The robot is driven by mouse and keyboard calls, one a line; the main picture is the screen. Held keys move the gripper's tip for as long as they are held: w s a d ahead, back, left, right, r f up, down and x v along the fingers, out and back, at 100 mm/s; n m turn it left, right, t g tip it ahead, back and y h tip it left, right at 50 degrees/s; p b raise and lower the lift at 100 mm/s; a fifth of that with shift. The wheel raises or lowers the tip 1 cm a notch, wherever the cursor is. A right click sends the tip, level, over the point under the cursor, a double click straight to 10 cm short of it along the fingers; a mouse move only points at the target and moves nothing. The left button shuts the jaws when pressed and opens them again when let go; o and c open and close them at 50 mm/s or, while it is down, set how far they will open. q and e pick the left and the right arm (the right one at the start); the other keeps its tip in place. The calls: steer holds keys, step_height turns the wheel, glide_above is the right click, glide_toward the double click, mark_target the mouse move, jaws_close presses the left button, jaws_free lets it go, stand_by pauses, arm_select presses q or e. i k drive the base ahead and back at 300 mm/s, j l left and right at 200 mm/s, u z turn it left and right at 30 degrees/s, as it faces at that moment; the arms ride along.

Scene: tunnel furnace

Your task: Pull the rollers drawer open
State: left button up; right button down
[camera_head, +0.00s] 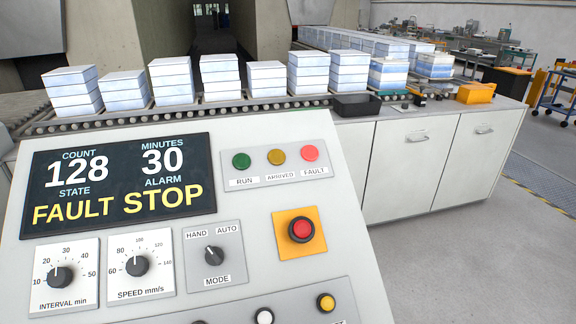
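A pale cabinet under the conveyor counter has two closed fronts, a left front (405,180) and a right front (472,170). Each has a small metal handle near its top, the left handle (417,136) and the right handle (484,131). No label that I can read marks either front as the rollers drawer. Neither of my grippers is in view.
A control panel (232,210) fills the near left; its display (118,180) reads FAULT and STOP. White block stacks (266,78) stand on the roller conveyor. A black tray (357,105) and orange box (476,93) sit on the counter. The floor (470,260) before the cabinet is clear.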

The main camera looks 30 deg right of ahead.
mark_target(408, 156)
steer(key=z, duration=1.8)
